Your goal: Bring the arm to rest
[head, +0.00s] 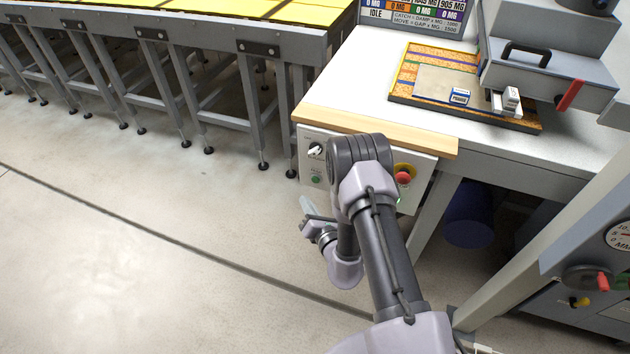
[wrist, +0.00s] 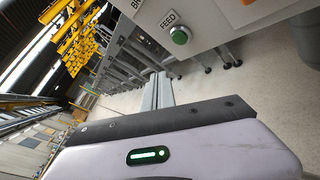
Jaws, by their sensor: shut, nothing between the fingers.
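My gripper (head: 306,205) hangs at the end of my folded arm, in front of the workbench and below its wooden front edge. In the wrist view its fingers (wrist: 157,88) lie together, shut and empty, pointing away over the floor. My arm hides part of the bench's control panel (head: 314,166) in the head view. The panel's green button (wrist: 180,37), under the label FEED, shows near the fingers in the wrist view; the fingers appear apart from it.
The white bench (head: 375,95) carries a striped board (head: 425,65) with small boxes, beside a grey machine with a red lever (head: 569,95). A red stop button (head: 403,177) sits close to my arm. A roller-type table (head: 200,45) stands at the back left. The left floor is clear.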

